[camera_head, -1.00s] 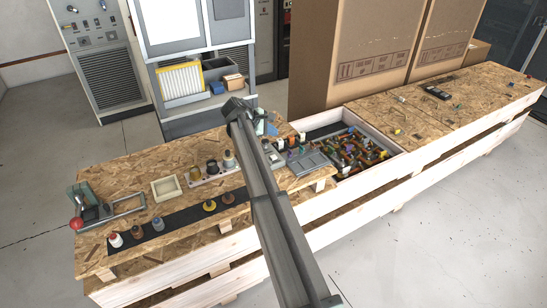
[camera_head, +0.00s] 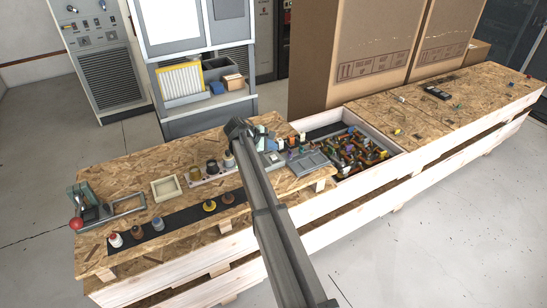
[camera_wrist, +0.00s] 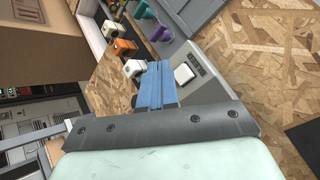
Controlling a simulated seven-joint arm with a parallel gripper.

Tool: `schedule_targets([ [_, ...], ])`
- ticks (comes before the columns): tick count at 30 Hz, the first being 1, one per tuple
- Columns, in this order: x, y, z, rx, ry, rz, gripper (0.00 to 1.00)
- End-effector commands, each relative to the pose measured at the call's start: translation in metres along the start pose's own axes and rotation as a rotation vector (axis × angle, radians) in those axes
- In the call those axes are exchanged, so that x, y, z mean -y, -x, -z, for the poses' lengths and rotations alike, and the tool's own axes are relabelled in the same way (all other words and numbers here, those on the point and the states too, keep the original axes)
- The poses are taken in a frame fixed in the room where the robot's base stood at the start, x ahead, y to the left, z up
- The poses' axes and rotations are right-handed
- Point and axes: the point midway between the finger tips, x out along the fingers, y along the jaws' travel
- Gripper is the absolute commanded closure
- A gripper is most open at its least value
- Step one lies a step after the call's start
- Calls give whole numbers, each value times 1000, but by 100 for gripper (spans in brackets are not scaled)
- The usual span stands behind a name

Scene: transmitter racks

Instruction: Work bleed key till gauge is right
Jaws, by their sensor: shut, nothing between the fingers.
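My gripper (camera_wrist: 157,68) shows in the wrist view as two blue fingers closed together, with nothing between them. Its tips are beside a grey unit (camera_wrist: 204,82) with a raised white square part (camera_wrist: 184,75) and a dark label strip. I cannot tell whether the tips touch it. In the head view a grey unit (camera_head: 272,159) stands on the bench just right of my arm's end, which hides part of that area. I cannot make out a bleed key or a gauge reading in either view.
Small blocks, one white (camera_wrist: 134,68) and one orange (camera_wrist: 124,48), stand close to the fingertips. A grey tray (camera_head: 308,163) and a bin of coloured parts (camera_head: 398,150) lie right of my arm. Capped pieces stand on a black strip (camera_head: 180,228). A red-knobbed fixture (camera_head: 76,224) is far left.

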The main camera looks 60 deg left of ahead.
Motion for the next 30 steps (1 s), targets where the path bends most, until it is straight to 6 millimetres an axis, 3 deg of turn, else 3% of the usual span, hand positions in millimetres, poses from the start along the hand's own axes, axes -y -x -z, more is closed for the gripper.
schedule_targets([
  [7, 8, -11, 8, 1, 0, 1, 100],
  [30, 8, -11, 8, 0, 0, 1, 100],
])
